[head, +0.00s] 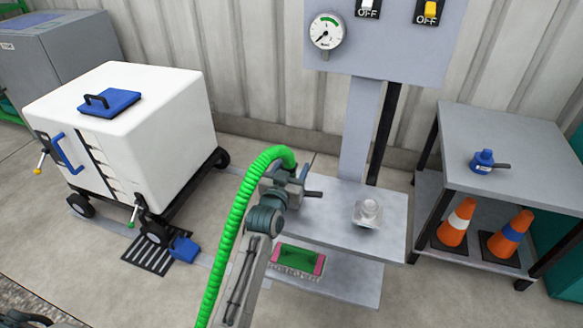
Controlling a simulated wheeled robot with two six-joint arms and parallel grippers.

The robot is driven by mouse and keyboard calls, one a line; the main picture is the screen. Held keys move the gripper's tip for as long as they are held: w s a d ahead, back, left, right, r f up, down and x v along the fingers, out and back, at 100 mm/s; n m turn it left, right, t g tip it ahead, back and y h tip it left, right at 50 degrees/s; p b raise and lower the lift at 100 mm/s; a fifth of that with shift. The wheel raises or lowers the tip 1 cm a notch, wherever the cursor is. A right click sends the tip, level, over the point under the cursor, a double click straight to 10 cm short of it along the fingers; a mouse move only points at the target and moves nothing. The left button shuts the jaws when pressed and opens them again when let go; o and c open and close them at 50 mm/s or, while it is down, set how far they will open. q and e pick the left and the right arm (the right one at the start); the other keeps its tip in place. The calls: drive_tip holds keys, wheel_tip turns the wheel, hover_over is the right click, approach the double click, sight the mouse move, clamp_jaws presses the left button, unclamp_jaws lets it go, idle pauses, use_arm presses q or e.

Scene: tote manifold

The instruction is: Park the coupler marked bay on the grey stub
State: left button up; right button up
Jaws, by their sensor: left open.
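A small blue coupler-like fitting (482,158) with a dark handle and a pale label stands on the grey side table at the right. The label is too small to read, so I cannot tell whether it says bay. A pale grey round fitting on a square base (367,212) stands on the pedestal shelf and may be the grey stub. My left gripper (312,178) is open above the left part of that shelf, left of the pale fitting and apart from it. It appears empty. My right gripper is not in view.
A green ribbed hose (240,205) runs along my left arm. A panel with a gauge (326,31) and switches rises behind the shelf (388,240). The side table (530,150) has cones (456,224) below.

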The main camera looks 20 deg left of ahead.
use_arm(q)
drive_tip(key=s, duration=1)
drive_tip(key=shift+s+a+p, duration=0.2)
drive_tip(key=shift+s+p, duration=0.15)
drive_tip(key=shift+s, duration=0.05)
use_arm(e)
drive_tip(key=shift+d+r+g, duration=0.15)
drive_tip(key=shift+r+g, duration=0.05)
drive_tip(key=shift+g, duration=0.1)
